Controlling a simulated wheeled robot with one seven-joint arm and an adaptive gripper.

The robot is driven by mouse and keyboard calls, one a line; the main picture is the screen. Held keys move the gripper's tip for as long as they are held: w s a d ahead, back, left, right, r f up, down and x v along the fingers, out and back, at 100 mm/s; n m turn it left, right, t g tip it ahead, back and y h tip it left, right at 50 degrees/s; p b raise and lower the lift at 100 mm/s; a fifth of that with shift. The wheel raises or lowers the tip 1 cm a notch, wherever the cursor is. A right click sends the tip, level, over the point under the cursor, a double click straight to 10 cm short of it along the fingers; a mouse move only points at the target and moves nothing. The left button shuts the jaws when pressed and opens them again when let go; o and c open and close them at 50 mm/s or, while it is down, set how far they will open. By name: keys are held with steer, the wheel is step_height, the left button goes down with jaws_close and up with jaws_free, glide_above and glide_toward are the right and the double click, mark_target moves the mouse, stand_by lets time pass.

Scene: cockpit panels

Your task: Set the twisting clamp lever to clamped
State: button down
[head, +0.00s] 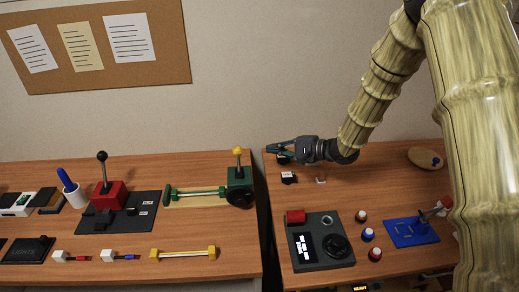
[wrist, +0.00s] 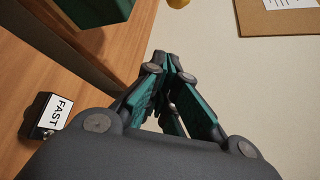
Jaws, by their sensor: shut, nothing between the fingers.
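My gripper (head: 280,149) is shut and empty at the back left of the right table, near the wall. In the wrist view its dark green fingers (wrist: 168,62) meet at the tips. No part is labelled as the clamp lever, so I cannot tell for sure which it is. A green block (head: 240,178) with a yellow-topped upright and a black round knob stands at the left table's right end, joined to a green rod. The green block's corner also shows in the wrist view (wrist: 90,10), apart from my fingers. A blue plate (head: 405,236) bears a tilted, red-tipped lever.
A small black block labelled FAST (wrist: 60,112) sits below my gripper. A gap divides the two tables. A dark control box (head: 325,262), several round buttons and a tan oval plate (head: 422,154) are on the right table. A red lever box (head: 108,197) stands left.

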mark_target(238, 159)
steer(key=w+a+p, duration=0.1)
steer(key=a+p, duration=0.1)
steer(key=a, duration=0.7)
steer(key=shift+w+f+p, duration=0.2)
steer(key=shift+f+p, duration=0.15)
steer(key=shift+f, duration=0.05)
steer(key=shift+s, duration=0.1)
stand_by(0.4)
steer(key=shift+s+r, duration=0.1)
steer(key=shift+r, duration=0.05)
